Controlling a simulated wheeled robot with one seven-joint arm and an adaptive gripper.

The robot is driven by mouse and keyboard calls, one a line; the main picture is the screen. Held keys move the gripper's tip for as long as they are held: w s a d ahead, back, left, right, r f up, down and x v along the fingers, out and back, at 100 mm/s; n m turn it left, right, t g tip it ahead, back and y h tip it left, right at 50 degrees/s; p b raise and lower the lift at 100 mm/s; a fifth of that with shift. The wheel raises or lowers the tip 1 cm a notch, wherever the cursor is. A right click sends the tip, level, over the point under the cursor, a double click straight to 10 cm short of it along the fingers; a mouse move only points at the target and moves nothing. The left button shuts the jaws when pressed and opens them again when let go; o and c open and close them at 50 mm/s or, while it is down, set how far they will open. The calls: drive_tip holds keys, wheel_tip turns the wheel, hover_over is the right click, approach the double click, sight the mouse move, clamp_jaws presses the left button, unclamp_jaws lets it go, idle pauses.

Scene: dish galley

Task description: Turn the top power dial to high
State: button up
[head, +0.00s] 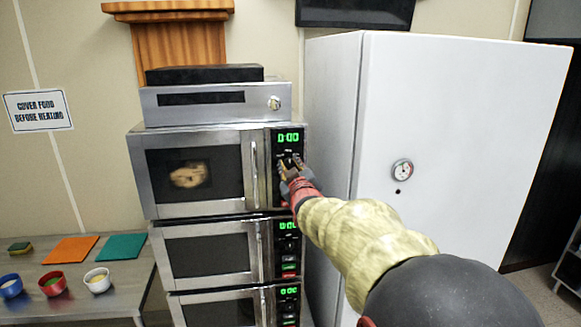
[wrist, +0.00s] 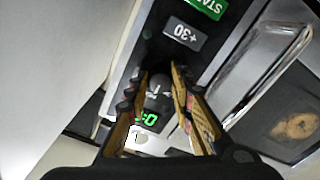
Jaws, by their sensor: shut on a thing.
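The top microwave (head: 141,180) is the highest of a stack of three. Its black control panel has a green display (head: 288,138), which also shows in the wrist view (wrist: 147,119). The power dial (wrist: 157,84) is a dark round knob with a pale pointer mark, next to the display. My gripper (head: 289,167) is at this panel, below the display. In the wrist view, my gripper (wrist: 160,80) has its fingers on either side of the dial, shut on it. In the head view the gripper hides most of the dial. I cannot read its setting.
The +30 button (wrist: 185,35) and a green start button (wrist: 208,5) lie close to the fingertips. The door handle (head: 254,168) is left of the panel. A white cabinet (head: 450,130) stands close on the right. Bowls and mats lie on the left counter (head: 100,308).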

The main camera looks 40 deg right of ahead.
clamp_jaws()
drive_tip(key=shift+f+m+b, duration=0.15)
drive_tip(key=shift+m+b, duration=0.15)
drive_tip(key=shift+b, duration=0.05)
drive_tip(key=m+b, duration=0.4)
drive_tip(key=m, duration=0.1)
drive_tip(key=shift+f, duration=0.1)
drive_tip(key=m+b, duration=0.2)
drive_tip(key=m, duration=0.4)
drive_tip(key=shift+r, duration=0.2)
drive_tip(key=shift+m, duration=0.4)
drive_tip(key=o, duration=0.9)
unclamp_jaws()
